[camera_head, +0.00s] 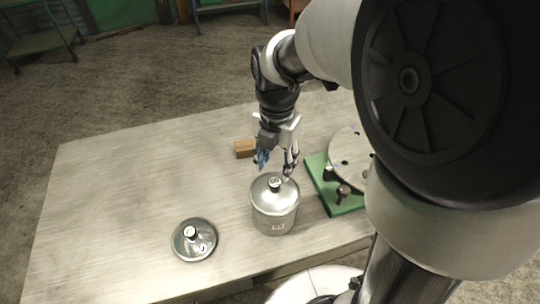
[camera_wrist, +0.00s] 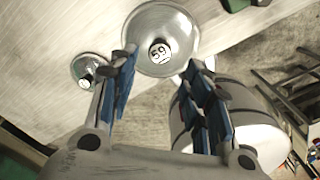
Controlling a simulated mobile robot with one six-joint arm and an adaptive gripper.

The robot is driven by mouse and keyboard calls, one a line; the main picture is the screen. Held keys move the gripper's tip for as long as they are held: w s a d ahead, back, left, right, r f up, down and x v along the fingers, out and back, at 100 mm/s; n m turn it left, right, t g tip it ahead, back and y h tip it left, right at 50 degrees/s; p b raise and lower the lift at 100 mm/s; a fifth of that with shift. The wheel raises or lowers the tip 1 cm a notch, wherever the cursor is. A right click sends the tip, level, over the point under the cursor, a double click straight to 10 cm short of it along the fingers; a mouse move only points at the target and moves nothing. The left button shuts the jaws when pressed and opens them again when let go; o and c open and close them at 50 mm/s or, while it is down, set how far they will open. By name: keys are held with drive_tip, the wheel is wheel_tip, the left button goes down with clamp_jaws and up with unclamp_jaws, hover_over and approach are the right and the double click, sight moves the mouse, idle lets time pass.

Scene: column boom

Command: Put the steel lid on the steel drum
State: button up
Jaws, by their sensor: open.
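The steel drum (camera_head: 274,219) stands upright on the table, right of its middle. A round steel lid (camera_head: 264,187) with a dark knob and pale top lies over the drum's mouth and looks level. In the wrist view this lid (camera_wrist: 183,22) shows from above, with "59" on its knob. My gripper (camera_head: 276,165) is open and empty, just above and behind the knob, apart from it. Its blue-padded fingers (camera_wrist: 160,80) are spread wide in the wrist view. The drum's wall is mostly hidden there.
A second, shiny round lid (camera_head: 194,252) with a knob lies on the table (camera_head: 110,200) left of the drum. A wooden block (camera_head: 244,148) lies behind the drum. A green base (camera_head: 345,204) with a round plate (camera_head: 346,150) stands close to the right. The table's left is clear.

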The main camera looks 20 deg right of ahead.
drive_tip(key=s+r+m+t, duration=0.2)
drive_tip(key=s+r+m, duration=0.3)
drive_tip(key=m, duration=0.8)
drive_tip(key=s+r+m+t, duration=0.2)
drive_tip(key=s+r+m, duration=0.3)
drive_tip(key=s+m, duration=0.5)
drive_tip(key=shift+r+m+t+p, duration=0.15)
drive_tip(key=shift+m+t+p, duration=0.2)
drive_tip(key=shift+m, duration=1.65)
wheel_tip(320, 180, down, 2)
drive_tip(key=shift+f+b, duration=0.1)
drive_tip(key=shift+b, duration=0.9)
